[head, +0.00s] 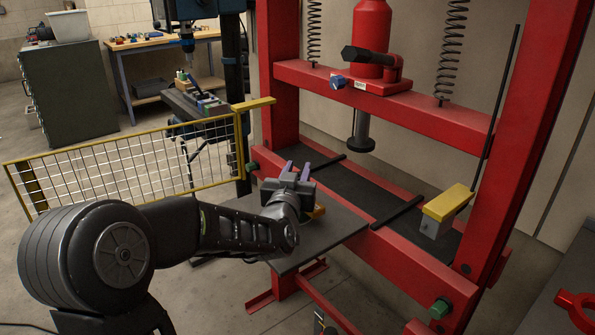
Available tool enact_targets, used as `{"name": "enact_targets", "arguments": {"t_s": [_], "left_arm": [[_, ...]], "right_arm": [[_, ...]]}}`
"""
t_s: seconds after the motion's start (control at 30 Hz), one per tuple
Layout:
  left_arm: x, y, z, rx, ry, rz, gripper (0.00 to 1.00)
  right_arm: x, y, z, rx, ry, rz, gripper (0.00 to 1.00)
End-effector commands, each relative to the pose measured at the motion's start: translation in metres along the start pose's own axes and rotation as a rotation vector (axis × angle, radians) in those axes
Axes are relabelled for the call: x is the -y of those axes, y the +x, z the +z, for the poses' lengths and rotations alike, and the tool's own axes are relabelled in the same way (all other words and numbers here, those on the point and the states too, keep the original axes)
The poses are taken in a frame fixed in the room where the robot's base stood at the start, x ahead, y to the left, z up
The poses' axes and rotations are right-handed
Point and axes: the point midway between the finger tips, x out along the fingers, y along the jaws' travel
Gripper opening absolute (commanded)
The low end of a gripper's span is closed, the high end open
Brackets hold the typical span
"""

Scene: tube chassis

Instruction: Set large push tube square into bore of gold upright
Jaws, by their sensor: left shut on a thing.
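My left gripper (298,168) reaches in from the left over the dark plate (335,238) in front of the red press. Its two purple-tipped fingers point away from me, towards the press bed. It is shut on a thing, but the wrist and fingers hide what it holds. A small gold part (318,211) shows just right of the wrist, low by the plate; most of it is hidden, and I cannot tell whether it is the gold upright or whether it touches the gripper. I cannot make out the large push tube. My right gripper is not in view.
The red press frame (410,112) stands ahead, its ram (361,132) above the dark bed. A yellow-topped block (449,203) sits at the bed's right. A yellow mesh guard (120,165) stands left. The plate's right part is clear.

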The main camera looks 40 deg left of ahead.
Motion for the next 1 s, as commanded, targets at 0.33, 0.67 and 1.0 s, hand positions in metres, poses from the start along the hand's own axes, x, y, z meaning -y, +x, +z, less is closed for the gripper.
{"name": "enact_targets", "arguments": {"t_s": [0.33, 0.67, 1.0], "left_arm": [[0.0, 0.0, -0.001, -0.002, 0.0, 0.0, 0.5], [0.0, -0.001, 0.001, 0.003, 0.0, 0.0, 0.55], [0.0, -0.041, -0.001, -0.002, -0.001, 0.0, 0.55]], "right_arm": [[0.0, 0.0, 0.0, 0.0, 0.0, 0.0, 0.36], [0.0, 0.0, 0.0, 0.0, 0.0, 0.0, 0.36], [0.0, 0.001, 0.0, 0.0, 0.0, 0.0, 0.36]]}}
